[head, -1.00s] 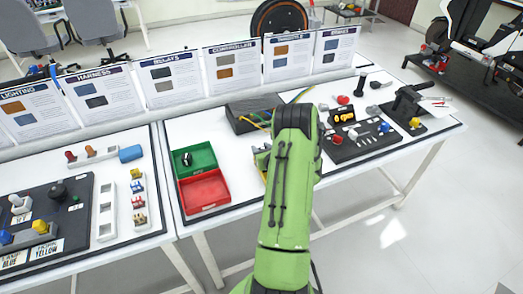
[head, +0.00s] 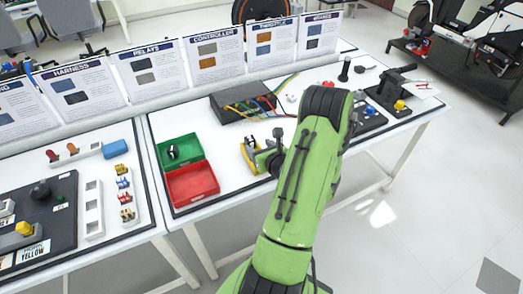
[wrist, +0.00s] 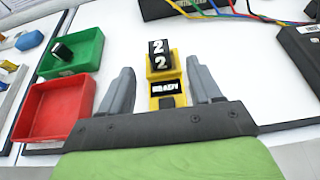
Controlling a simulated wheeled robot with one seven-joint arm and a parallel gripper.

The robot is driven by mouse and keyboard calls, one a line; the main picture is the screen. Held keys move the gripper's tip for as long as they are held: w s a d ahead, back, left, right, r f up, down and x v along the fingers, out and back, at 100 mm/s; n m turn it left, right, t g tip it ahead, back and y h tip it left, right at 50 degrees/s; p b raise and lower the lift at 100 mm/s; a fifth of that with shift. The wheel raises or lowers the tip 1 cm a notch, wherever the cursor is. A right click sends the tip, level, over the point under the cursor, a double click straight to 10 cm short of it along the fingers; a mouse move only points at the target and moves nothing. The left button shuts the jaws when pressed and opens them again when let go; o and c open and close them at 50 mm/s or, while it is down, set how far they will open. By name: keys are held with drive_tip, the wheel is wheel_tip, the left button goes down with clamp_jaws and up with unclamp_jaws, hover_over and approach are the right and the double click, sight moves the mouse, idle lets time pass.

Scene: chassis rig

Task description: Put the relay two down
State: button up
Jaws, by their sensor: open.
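A black relay marked with white 2s (wrist: 159,54) sits at the far end of a yellow stand (wrist: 167,92) with a dark label in the wrist view. The yellow stand also shows in the head view (head: 246,157), left of my arm. My gripper (wrist: 161,78) is open, with one grey finger on each side of the yellow stand. The relay stands at about the fingertips, with gaps on both sides. Nothing is held. In the head view my gripper (head: 266,154) is partly hidden by my arm.
A green tray (head: 185,140) holding a black relay-like piece (head: 173,151) and an empty red tray (head: 192,184) lie to the left. A dark box (head: 243,102) with coloured wires stands behind. Bare white table lies between trays and stand.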

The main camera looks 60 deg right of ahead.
drive_tip(key=shift+v, duration=0.8)
drive_tip(key=w+a+r+n+t+y, duration=0.2)
drive_tip(key=w+a+r+n+y, duration=0.2)
drive_tip(key=w+a+n, duration=0.35)
drive_tip(key=w+a+r+n+g+y, duration=0.1)
drive_tip(key=a+r+n+g+y, duration=0.15)
drive_tip(key=a+n, duration=0.7)
drive_tip(key=a+r+n+g+y, duration=0.2)
drive_tip(key=a+r+n+y, duration=0.15)
drive_tip(key=a+n, duration=0.6)
drive_tip(key=s+a+r+n+g+h, duration=0.1)
drive_tip(key=s+a+r+n, duration=0.2)
drive_tip(key=s+n, duration=0.5)
drive_tip(key=s+a+r+n+g+h, duration=0.2)
drive_tip(key=s+a+r+n, duration=0.2)
drive_tip(key=s+n, duration=0.4)
drive_tip(key=shift+a, duration=0.45)
